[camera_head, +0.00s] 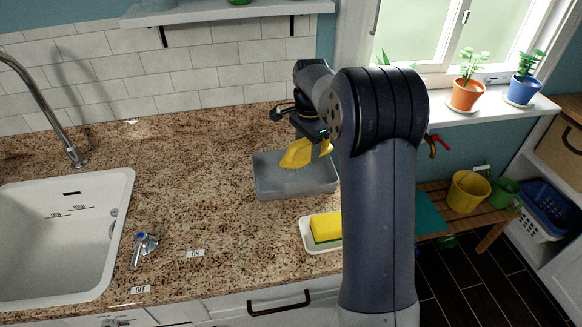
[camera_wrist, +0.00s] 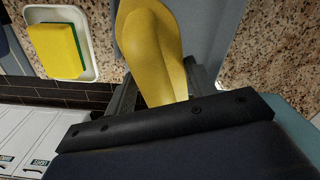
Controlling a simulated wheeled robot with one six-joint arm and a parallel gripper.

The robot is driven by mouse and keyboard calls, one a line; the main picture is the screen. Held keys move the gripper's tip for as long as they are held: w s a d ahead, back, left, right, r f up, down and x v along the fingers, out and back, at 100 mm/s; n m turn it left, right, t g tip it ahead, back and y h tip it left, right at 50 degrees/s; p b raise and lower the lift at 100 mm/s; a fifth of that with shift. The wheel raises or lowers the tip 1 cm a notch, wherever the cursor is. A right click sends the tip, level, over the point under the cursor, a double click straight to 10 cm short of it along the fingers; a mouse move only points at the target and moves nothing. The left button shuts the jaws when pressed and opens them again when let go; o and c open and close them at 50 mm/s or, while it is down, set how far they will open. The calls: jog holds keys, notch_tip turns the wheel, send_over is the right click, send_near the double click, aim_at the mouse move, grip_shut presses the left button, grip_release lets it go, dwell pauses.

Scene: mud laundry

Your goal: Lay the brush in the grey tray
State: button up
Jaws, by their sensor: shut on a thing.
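The brush (camera_head: 298,154) is yellow, and my gripper (camera_head: 318,140) is shut on it. In the head view the brush is over the grey tray (camera_head: 290,186), which lies on the granite counter. I cannot tell whether the brush touches the tray floor. In the wrist view the yellow brush (camera_wrist: 150,45) fills the space between the fingers of my gripper (camera_wrist: 152,92), with part of the grey tray (camera_wrist: 205,28) behind it.
A yellow sponge (camera_head: 326,226) sits in a white dish (camera_head: 308,240) in front of the tray, partly behind my arm. The white sink (camera_head: 60,240) and a tap handle (camera_head: 144,240) are at the left. Bare counter (camera_head: 200,180) lies left of the tray.

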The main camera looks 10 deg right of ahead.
aim_at(307, 168)
notch_tip(307, 168, down, 8)
jog(key=shift+r+p, duration=0.15)
jog(key=shift+p, duration=0.4)
jog(key=o, duration=0.9)
jog(key=shift+o, duration=0.2)
notch_tip(307, 168, up, 12)
jog(key=shift+r+b, duration=0.1)
jog(key=shift+b, duration=0.55)
